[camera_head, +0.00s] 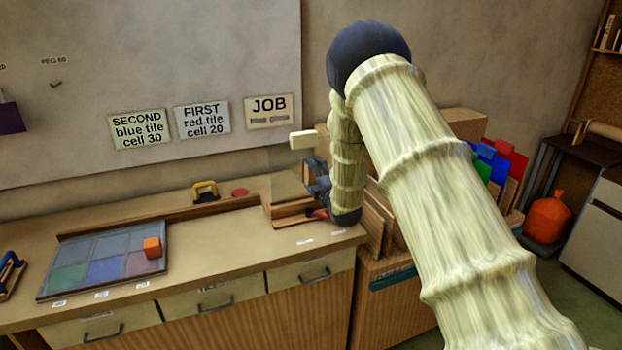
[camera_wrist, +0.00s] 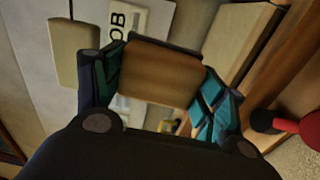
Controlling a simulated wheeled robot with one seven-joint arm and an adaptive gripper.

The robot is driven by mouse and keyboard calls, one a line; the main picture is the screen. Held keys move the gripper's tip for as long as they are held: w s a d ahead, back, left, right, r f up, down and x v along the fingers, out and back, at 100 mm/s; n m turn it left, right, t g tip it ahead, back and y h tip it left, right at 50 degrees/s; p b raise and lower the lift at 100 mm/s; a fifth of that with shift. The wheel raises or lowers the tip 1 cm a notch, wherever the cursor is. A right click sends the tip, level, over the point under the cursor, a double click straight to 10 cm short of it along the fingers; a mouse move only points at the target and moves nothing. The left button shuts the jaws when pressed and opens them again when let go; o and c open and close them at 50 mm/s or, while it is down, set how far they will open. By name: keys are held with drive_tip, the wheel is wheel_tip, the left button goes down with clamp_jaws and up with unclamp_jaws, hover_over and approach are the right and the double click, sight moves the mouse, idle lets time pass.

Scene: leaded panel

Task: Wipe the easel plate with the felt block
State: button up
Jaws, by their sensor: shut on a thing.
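My gripper (camera_head: 315,178) is at the back right of the bench, beside the easel plate (camera_head: 288,187), a greyish pane above a wooden base (camera_head: 290,222). In the wrist view my gripper (camera_wrist: 160,90) has its teal fingers on both sides of a brown block with a dark edge, which I take as the felt block (camera_wrist: 158,75). It is shut on this block. The block is hard to make out in the head view, and I cannot tell whether it touches the plate. A pale block (camera_head: 303,140) shows just above my gripper, and also in the wrist view (camera_wrist: 75,52).
A tile panel (camera_head: 85,247) with an orange cube (camera_head: 152,247) lies left on the bench. A yellow-handled tool (camera_head: 205,191) and a red disc (camera_head: 240,192) are near the wall. A red-and-black tool (camera_head: 318,214) lies by the base. Boards (camera_head: 378,220) stand right.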

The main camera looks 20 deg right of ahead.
drive_tip(key=d+b, duration=0.1)
drive_tip(key=d, duration=0.2)
drive_tip(key=shift+d+b, duration=0.3)
drive_tip(key=shift+b, duration=0.05)
drive_tip(key=shift+a+r+b, duration=0.1)
drive_tip(key=shift+a+b, duration=0.55)
drive_tip(key=shift+a, duration=1.25)
drive_tip(key=shift+s+a+b, duration=0.1)
drive_tip(key=shift+a+b, duration=1)
drive_tip(key=shift+a, duration=2.4)
drive_tip(key=shift+s, duration=0.1)
drive_tip(key=shift+s+d+b, duration=0.15)
drive_tip(key=shift+s+b, duration=0.4)
drive_tip(key=shift+s, duration=2.3)
drive_tip(key=shift+s, duration=0.15)
